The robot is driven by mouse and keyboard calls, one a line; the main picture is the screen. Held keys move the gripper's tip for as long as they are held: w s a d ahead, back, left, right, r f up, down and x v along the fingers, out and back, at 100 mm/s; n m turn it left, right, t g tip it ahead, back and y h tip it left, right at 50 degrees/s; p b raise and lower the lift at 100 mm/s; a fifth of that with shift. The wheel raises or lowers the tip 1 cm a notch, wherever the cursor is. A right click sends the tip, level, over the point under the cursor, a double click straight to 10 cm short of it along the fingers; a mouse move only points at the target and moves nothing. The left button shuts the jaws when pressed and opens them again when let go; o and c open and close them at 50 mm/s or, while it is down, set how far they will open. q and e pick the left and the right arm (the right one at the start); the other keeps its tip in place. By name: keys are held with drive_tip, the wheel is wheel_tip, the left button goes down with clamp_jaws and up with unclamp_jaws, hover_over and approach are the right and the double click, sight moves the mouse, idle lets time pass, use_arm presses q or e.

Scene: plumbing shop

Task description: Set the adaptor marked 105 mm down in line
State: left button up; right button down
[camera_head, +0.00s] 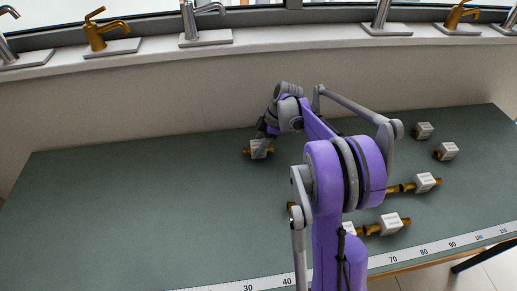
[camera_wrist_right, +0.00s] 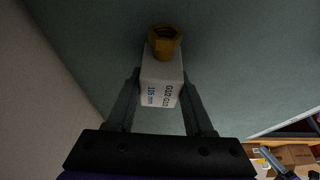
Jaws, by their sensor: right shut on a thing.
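My right gripper (camera_head: 264,136) is at the back middle of the table, shut on a white adaptor with brass ends (camera_head: 259,151). In the right wrist view the adaptor (camera_wrist_right: 161,93) sits between the two fingers, its label reading 105 mm and its brass hex end (camera_wrist_right: 164,40) pointing away. I cannot tell whether it touches the table. Two adaptors with long brass ends (camera_head: 427,182) (camera_head: 390,224) lie at the right, partly behind my arm. My left gripper is not in view.
Two more white blocks with brass ends (camera_head: 423,131) (camera_head: 446,151) lie at the back right of the green table (camera_head: 120,220). A printed scale (camera_head: 440,246) runs along its front edge. The left half is clear. A ledge with taps (camera_head: 200,38) is behind.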

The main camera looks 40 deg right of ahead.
sight(259, 143)
wheel_tip(259, 143, up, 9)
drive_tip(key=shift+s+d, duration=0.1)
drive_tip(key=s+d+m+t+h, duration=0.1)
drive_tip(key=s+d+m+h, duration=0.6)
drive_tip(key=s+d+m, duration=1.55)
drive_tip(key=s+d+m+g+h+p, duration=0.15)
drive_tip(key=s+m+g, duration=0.35)
drive_tip(key=s+m, duration=1.55)
drive_tip(key=s+f+n, duration=0.1)
drive_tip(key=s+n, duration=0.1)
drive_tip(key=s+f+n, duration=0.2)
drive_tip(key=s, duration=0.1)
drive_tip(key=s+f+n, duration=0.2)
drive_tip(key=s+n, duration=0.1)
drive_tip(key=shift+d+y, duration=0.1)
drive_tip(key=shift+y, duration=0.15)
wheel_tip(259, 143, down, 5)
drive_tip(key=shift+r+b, duration=0.1)
drive_tip(key=shift+b, duration=0.4)
